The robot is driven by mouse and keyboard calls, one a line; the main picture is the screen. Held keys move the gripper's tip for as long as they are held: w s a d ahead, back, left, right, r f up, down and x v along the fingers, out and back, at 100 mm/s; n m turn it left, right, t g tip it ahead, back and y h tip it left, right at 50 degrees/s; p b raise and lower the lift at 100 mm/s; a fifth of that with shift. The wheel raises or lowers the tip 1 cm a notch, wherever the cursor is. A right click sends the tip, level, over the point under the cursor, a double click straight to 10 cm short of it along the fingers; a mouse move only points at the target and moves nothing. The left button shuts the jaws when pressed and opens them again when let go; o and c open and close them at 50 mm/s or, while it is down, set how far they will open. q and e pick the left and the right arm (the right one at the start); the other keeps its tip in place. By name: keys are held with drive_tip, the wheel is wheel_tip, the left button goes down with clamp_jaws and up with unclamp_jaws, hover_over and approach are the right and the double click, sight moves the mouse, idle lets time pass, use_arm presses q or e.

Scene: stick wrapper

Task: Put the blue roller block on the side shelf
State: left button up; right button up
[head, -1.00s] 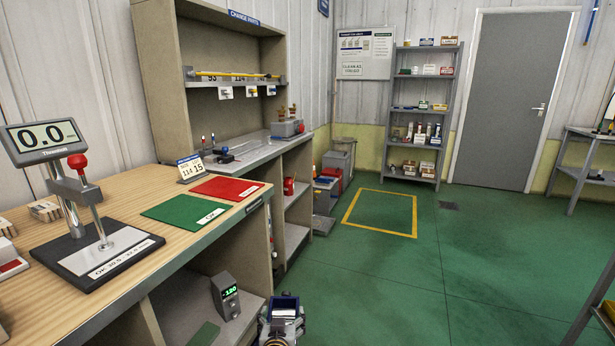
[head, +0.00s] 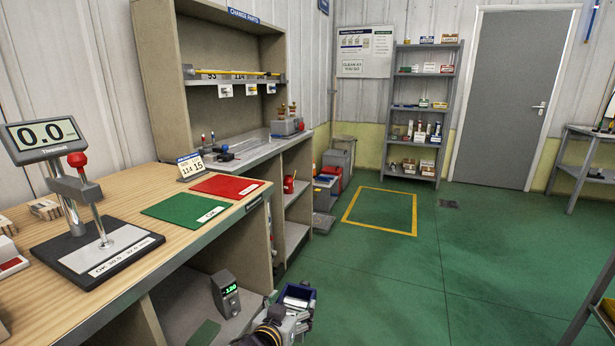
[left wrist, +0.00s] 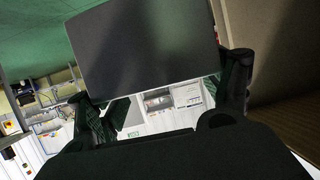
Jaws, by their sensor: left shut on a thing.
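My left gripper (head: 290,314) is at the bottom middle of the head view, in front of the bench's open end. It is shut on the blue roller block (head: 298,292), which is held up in the air, tilted, with a dark blue edge and a pale middle. In the left wrist view the block (left wrist: 150,45) is a large dark face between the two fingers of the gripper (left wrist: 168,100). Its far side is hidden. I cannot tell which shelf is the side shelf. My right gripper is in neither view.
The wooden bench (head: 120,205) holds a thickness gauge (head: 85,200), a green mat (head: 184,210) and a red mat (head: 225,186). A small display box (head: 226,293) stands on its lower shelf. A grey rack (head: 416,165) stands at the back.

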use_arm(q)
drive_tip(key=a+r, duration=0.1)
drive_tip(key=r, duration=0.1)
drive_tip(key=w+a+r, duration=0.1)
drive_tip(key=a, duration=0.1)
drive_tip(key=shift+w+r, duration=0.2)
drive_tip(key=shift+r, duration=0.35)
drive_tip(key=shift+w+d, duration=0.1)
idle(0.6)
drive_tip(key=shift+w+r, duration=0.1)
drive_tip(key=shift+r, duration=0.45)
drive_tip(key=w+a+r+n+y, duration=0.1)
drive_tip(key=a+r+n+y, duration=0.1)
drive_tip(key=a+r, duration=0.55)
drive_tip(key=s+a+f+y, duration=0.1)
drive_tip(key=s+a+f, duration=0.2)
drive_tip(key=f, duration=0.3)
drive_tip(key=s+a+f+n+y, duration=0.1)
drive_tip(key=s+a+f, duration=0.2)
drive_tip(key=f, duration=0.4)
drive_tip(key=shift+s+a+f+n+t, duration=0.15)
drive_tip(key=shift+a+n+t, duration=0.2)
drive_tip(key=shift+a, duration=0.5)
